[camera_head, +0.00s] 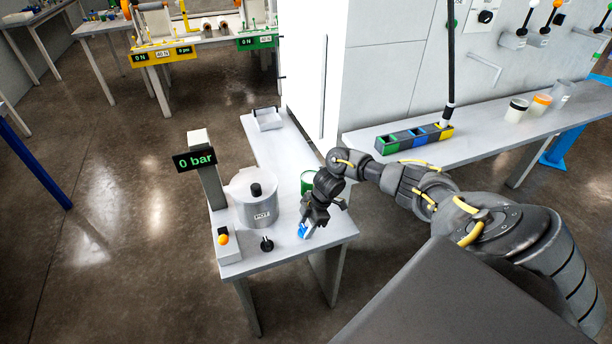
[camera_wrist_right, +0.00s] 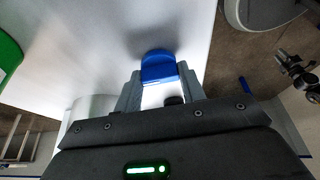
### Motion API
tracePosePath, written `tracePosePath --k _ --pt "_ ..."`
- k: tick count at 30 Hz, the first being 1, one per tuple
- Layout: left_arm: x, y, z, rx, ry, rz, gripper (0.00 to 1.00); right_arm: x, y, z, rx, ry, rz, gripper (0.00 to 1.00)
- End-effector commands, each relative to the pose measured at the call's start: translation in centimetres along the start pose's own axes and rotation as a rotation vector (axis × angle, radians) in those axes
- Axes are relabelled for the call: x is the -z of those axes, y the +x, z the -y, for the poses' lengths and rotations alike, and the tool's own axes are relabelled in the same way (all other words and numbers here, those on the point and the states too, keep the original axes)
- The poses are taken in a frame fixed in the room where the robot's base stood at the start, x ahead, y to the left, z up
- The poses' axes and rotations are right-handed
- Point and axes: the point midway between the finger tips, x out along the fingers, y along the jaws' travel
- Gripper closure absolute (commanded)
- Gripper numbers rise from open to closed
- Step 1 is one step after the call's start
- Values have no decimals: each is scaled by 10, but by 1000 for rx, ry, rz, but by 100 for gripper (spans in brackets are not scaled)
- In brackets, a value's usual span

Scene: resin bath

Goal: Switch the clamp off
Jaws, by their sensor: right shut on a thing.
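My right gripper (camera_head: 308,222) is low over the front right corner of the near bench. It is shut on a small blue-ended piece (camera_head: 302,231). In the right wrist view the piece's rounded blue end (camera_wrist_right: 158,68) sticks out past the fingers, with a white part between them. I cannot tell whether it touches the bench. A white box with an orange knob (camera_head: 223,240) is at the bench's front left, apart from the gripper. No part is labelled as the clamp, so I cannot tell which it is. My left gripper is not in view.
A grey pot marked POT (camera_head: 256,212) stands left of the gripper, beside a "0 bar" display (camera_head: 195,160). A small black fitting (camera_head: 267,244) is in front. A green can (camera_head: 308,182) stands behind the gripper. Several ball-topped levers (camera_head: 546,29) are on the back wall.

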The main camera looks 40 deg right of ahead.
Motion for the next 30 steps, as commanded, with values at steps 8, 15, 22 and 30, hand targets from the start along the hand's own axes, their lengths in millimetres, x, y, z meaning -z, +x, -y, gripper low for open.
tracePosePath --k 8,15,22,30 --pt "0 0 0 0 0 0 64 0 0 1 6 -13 0 83" --pt "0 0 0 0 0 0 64 0 0 1 6 -12 0 38" --pt "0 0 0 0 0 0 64 0 -1 0 5 -11 0 38" --pt "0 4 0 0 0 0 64 -1 -34 -1 0 -14 0 38"
